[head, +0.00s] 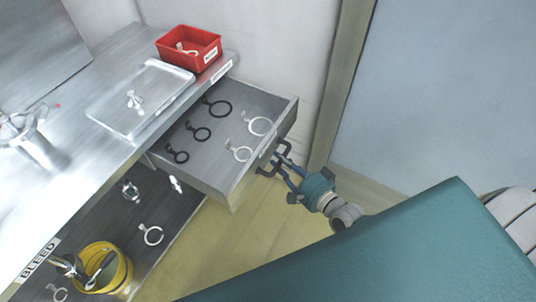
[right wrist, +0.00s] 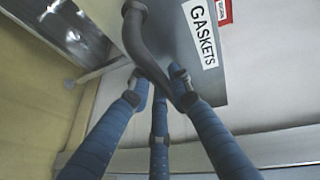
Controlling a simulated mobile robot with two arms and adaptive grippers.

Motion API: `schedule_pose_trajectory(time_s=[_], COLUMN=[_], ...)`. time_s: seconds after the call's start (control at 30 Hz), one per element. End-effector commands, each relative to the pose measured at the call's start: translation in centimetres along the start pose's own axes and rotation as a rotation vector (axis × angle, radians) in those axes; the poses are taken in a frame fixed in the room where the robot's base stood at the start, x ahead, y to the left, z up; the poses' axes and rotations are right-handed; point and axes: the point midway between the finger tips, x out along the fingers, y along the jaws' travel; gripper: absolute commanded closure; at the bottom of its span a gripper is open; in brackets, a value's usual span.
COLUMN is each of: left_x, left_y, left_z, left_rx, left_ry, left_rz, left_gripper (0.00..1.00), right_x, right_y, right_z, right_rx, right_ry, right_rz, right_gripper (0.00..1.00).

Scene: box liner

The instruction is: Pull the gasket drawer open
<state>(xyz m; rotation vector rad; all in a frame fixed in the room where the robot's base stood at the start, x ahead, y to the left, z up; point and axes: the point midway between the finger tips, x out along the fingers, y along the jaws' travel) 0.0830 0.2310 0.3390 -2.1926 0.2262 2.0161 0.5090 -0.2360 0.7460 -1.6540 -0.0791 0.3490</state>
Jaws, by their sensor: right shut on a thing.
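The gasket drawer (head: 222,184) stands pulled out from under the metal counter in the head view. Black rings (head: 197,131) and white rings (head: 260,125) with tabs lie inside it. Its front carries a dark bar handle (head: 268,166). My right gripper (head: 283,167) is at the handle, with its fingers around it. In the right wrist view the blue fingers (right wrist: 158,85) close on the dark curved handle (right wrist: 142,42), beside the "GASKETS" label (right wrist: 203,33). My left gripper is not in view.
The counter (head: 60,135) holds a red bin (head: 188,47) and a clear flat tray (head: 118,106). A lower shelf (head: 110,205) holds a yellow bucket (head: 118,278) and loose clamps. The yellow floor (head: 245,240) is clear beyond the drawer front. A wall post (head: 345,85) stands right of the drawer.

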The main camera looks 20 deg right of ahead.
Motion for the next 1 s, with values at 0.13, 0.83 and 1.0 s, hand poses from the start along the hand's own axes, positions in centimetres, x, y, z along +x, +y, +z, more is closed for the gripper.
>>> schedule_pose_trajectory(time_s=[0.13,0.83,1.0], left_x=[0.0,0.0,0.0], left_y=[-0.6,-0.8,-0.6], left_z=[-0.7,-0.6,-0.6], left_rx=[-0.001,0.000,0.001], left_ry=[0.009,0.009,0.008], left_rz=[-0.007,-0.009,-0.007], left_gripper=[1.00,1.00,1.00], right_x=[-2.8,-6.4,-6.4], right_y=[0.7,1.4,1.4], right_z=[-1.1,-2.7,-2.7], right_rx=[-0.004,-0.002,-0.002], right_ry=[-0.002,0.000,0.000], right_rz=[0.004,-0.001,-0.001], right_gripper=[1.00,1.00,0.69])
